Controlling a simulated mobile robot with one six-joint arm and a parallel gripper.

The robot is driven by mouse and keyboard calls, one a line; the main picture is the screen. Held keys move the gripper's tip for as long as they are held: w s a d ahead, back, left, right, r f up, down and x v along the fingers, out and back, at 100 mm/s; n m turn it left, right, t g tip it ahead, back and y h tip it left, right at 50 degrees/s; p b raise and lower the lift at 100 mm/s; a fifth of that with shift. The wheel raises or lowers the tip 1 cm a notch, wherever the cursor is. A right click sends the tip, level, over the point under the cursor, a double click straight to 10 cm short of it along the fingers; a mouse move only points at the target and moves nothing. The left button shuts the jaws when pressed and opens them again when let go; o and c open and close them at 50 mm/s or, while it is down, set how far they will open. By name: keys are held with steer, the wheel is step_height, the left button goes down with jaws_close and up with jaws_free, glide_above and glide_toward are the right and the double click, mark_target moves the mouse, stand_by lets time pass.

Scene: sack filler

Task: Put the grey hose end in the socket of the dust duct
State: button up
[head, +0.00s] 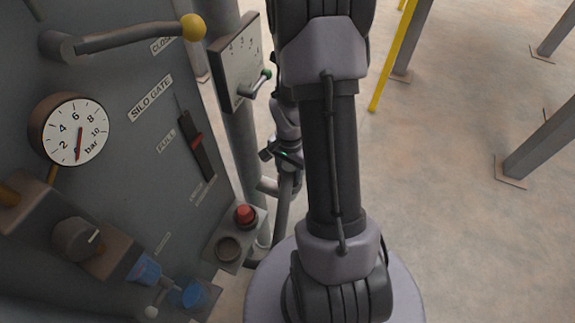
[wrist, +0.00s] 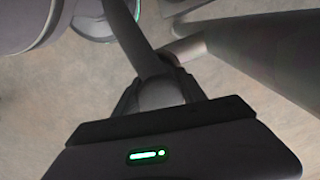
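The grey hose (head: 282,212) hangs below my gripper (head: 287,178) in the head view and curves toward the foot of the duct. In the wrist view, my gripper (wrist: 160,95) is shut on the grey hose end (wrist: 160,92), with a finger on each side; the dark hose (wrist: 137,42) runs up the picture from it. The dust duct (head: 241,150) is the upright grey pipe left of my gripper. Its short side socket (head: 267,186) points toward the hose; it also shows in the wrist view (wrist: 186,47), close beyond the hose end. The hose end looks outside the socket; the exact gap is unclear.
A grey panel (head: 130,200) with a gauge (head: 75,130) and a yellow-knobbed lever (head: 193,27) stands at the left. A plate with a green-tipped lever (head: 258,83) is on the duct above the socket. A red button box (head: 245,215) is below.

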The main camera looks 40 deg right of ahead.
steer(key=shift+w, duration=0.1)
jaws_close()
steer(key=o, duration=1.5)
jaws_free()
step_height(320, 180, up, 12)
steer(key=p, duration=0.5)
steer(key=shift+r+p, duration=0.2)
steer(key=shift+p, duration=0.1)
steer(key=shift+f, duration=0.1)
